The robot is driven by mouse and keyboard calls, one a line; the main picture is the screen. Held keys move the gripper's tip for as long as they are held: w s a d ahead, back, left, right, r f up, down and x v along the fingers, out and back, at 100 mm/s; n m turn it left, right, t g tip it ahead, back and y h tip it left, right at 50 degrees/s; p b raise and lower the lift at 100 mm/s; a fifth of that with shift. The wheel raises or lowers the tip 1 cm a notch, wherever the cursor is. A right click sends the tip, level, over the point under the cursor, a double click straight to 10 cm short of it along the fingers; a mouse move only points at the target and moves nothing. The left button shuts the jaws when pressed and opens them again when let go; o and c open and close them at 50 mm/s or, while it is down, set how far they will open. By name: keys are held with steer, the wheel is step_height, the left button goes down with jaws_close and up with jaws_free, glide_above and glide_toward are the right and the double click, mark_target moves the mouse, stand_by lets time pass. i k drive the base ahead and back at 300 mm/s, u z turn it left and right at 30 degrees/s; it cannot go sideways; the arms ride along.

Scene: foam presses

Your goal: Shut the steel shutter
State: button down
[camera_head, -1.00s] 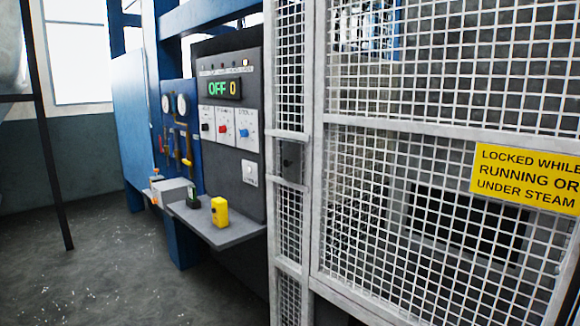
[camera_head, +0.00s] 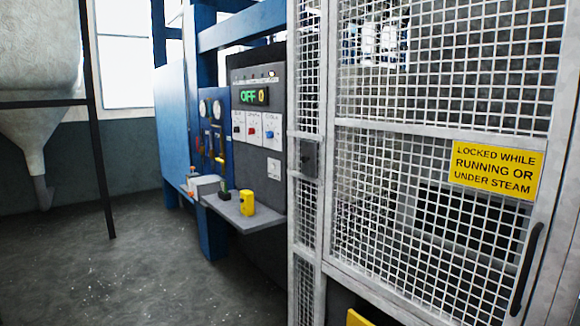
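I cannot pick out a steel shutter for certain. A wire-mesh gate (camera_head: 435,128) in a light grey frame fills the right side and looks shut. It has a dark vertical handle (camera_head: 527,268) at its right edge. Behind the mesh is a dark rectangular opening (camera_head: 470,222) with a pale frame; the mesh hides its details. My gripper is not in view.
A control panel (camera_head: 258,115) reading OFF 0 stands left of the gate. A shelf (camera_head: 233,214) below it juts out, bearing a yellow object (camera_head: 247,202). A yellow sign (camera_head: 497,170) hangs on the gate. Floor at left is clear, before a hopper (camera_head: 40,70).

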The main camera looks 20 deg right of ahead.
mark_target(309, 158)
steer(key=u, duration=0.3)
steer(key=k, duration=0.75)
steer(key=z, duration=0.4)
steer(key=i, duration=2.1)
steer(key=u, duration=0.75)
